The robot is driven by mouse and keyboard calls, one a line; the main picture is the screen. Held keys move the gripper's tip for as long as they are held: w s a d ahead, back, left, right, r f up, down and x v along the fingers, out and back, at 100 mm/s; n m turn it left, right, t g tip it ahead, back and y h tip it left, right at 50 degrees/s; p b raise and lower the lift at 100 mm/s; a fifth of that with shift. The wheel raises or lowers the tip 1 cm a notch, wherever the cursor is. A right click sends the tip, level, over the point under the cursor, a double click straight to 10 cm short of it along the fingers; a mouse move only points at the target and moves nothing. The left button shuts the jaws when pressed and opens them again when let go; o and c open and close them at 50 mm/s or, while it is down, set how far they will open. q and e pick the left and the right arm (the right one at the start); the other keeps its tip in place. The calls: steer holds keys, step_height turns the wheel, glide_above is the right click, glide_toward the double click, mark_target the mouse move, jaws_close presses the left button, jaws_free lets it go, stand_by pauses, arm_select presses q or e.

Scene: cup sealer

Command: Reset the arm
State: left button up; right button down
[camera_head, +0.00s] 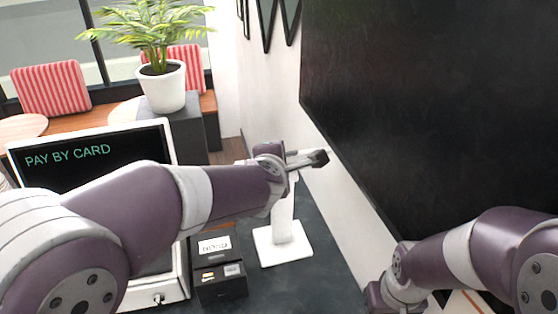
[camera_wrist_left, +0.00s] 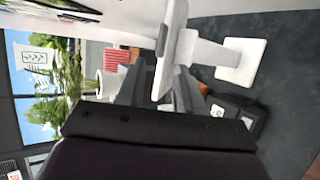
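My left arm reaches in from the left in the head view, with its left gripper (camera_head: 318,158) beside the upper part of a white stand (camera_head: 283,243). In the left wrist view the left gripper's (camera_wrist_left: 158,90) two grey fingers are apart. A white part of the stand (camera_wrist_left: 172,45) shows between and beyond them; I cannot tell whether they touch it. My right arm (camera_head: 470,255) comes in from the right, bent downward. Its fingers are not visible at the bottom edge.
A small black card device (camera_head: 220,275) sits beside the white stand. A large black panel (camera_head: 430,90) on the white wall fills the right. A potted plant (camera_head: 163,85) stands at the back.

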arm_select(q)
steer(key=shift+s, duration=0.1)
steer(key=s+f+m+g+h+b, duration=0.1)
steer(key=s+f+m+g+b, duration=0.2)
steer(key=f+m, duration=0.4)
steer(key=s+f+m+g+h, duration=0.1)
steer(key=s+f+m+g, duration=0.1)
steer(key=s+f+m, duration=0.4)
steer(key=s+a+f+m+g+y+b, duration=0.2)
steer(key=s+a+f+m+g+b, duration=0.1)
steer(key=s+a+f, duration=0.3)
steer(key=s+a+f+m+g+y+b, duration=0.1)
steer(key=s+a+f+m+g+b, duration=0.2)
steer(key=a+f, duration=0.7)
steer(key=s+f+b, duration=0.1)
steer(key=s+b, duration=0.1)
steer(key=s, duration=0.2)
steer(key=shift+f+y+b, duration=0.3)
steer(key=shift+y+b, duration=0.1)
